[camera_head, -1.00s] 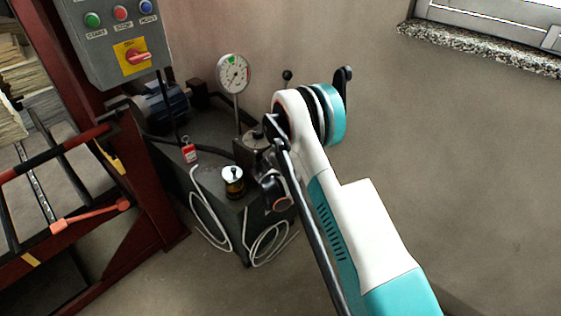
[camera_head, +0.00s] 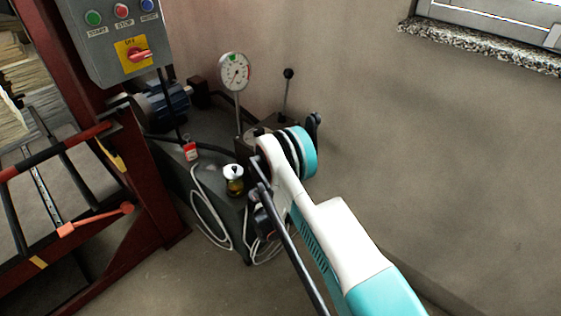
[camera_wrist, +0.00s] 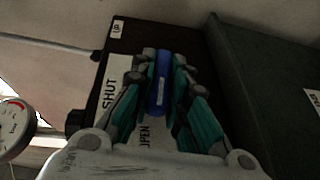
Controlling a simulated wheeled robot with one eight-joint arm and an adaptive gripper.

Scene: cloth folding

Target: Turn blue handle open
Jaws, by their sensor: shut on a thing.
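The blue handle (camera_wrist: 162,98) shows in the middle of the wrist view, lengthwise between the fingers of my gripper (camera_wrist: 160,72). My gripper is shut on it, with a teal and dark finger on each side. The handle lies in front of a dark box face (camera_wrist: 196,50). A white SHUT label (camera_wrist: 116,74) is left of the fingers, and an OPEN label (camera_wrist: 145,135) sits lower, partly hidden by the gripper. In the head view my arm hides the handle, and my gripper cannot be made out clearly.
A dial gauge (camera_head: 235,72) stands on the dark cabinet (camera_head: 206,128), with a small amber jar (camera_head: 234,180) and a black-knobbed lever (camera_head: 287,92) nearby. A grey control box (camera_head: 108,40) hangs on a red frame (camera_head: 157,205) at left. White cables (camera_head: 212,222) hang in front.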

